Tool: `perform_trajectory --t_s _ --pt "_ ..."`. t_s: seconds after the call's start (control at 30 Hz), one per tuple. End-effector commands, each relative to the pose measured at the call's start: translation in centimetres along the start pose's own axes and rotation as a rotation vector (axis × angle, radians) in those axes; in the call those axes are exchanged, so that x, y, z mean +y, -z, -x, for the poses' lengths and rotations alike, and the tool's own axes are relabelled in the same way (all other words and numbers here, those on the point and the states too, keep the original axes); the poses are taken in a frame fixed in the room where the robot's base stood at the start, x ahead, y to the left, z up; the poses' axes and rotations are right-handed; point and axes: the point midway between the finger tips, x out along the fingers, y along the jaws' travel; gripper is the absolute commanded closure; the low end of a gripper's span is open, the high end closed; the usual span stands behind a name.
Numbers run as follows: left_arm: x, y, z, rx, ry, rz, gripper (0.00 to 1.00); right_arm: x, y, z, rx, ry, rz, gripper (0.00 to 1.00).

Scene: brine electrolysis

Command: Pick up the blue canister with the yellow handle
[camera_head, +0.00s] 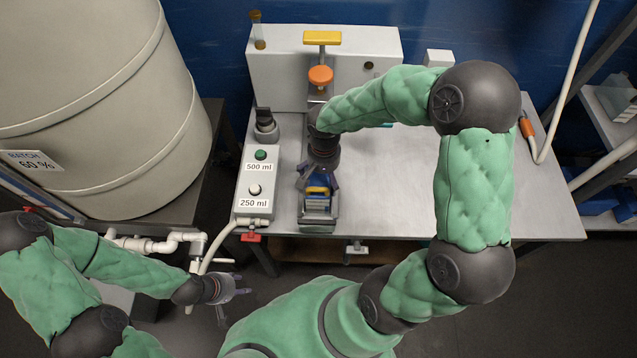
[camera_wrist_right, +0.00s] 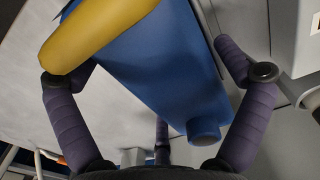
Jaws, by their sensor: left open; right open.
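The blue canister (camera_wrist_right: 155,55) fills the middle of the right wrist view, with its yellow handle (camera_wrist_right: 95,32) at upper left and a round blue spout (camera_wrist_right: 204,134) toward the gripper. In the head view the yellow handle (camera_head: 317,190) shows under my right gripper (camera_head: 318,182), which hides much of the canister. The purple right fingers stand open on both sides of the canister; I cannot tell whether they touch it. My left gripper (camera_head: 233,292) is open and empty, low in front of the table.
The grey table (camera_head: 400,190) is clear to the right of the canister. A control box with 500 ml and 250 ml buttons (camera_head: 257,190) stands close at left. A white housing with an orange knob (camera_head: 320,76) is behind. A large beige tank (camera_head: 100,100) is far left.

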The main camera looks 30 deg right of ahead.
Motion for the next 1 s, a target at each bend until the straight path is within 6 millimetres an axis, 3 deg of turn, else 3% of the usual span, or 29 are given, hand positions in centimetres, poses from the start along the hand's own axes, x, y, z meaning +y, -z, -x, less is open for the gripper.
perform_trajectory --t_s 0.23,0.27,0.4,0.5,0.77,1.0 --pt "0.0 0.0 -0.1 0.0 0.0 0.0 0.56 0.0 0.1 -0.3 0.002 0.001 0.0 0.0" --pt "0.0 0.0 -0.1 0.0 0.0 0.0 0.56 0.0 0.1 -0.3 0.002 0.001 0.0 0.06" --pt "0.0 0.0 -0.1 0.0 0.0 0.0 0.56 0.0 0.1 -0.3 0.001 0.001 0.0 0.45" --pt "0.0 0.0 -0.1 0.0 0.0 0.0 0.56 0.0 0.1 -0.2 0.004 0.002 -0.001 0.69" --pt "0.0 0.0 0.0 0.0 0.0 0.0 0.56 0.0 0.1 -0.1 0.003 0.002 -0.001 0.7" --pt "0.4 0.0 1.0 0.0 0.0 0.0 0.56 0.0 0.2 2.8 0.006 0.002 -0.001 0.7"
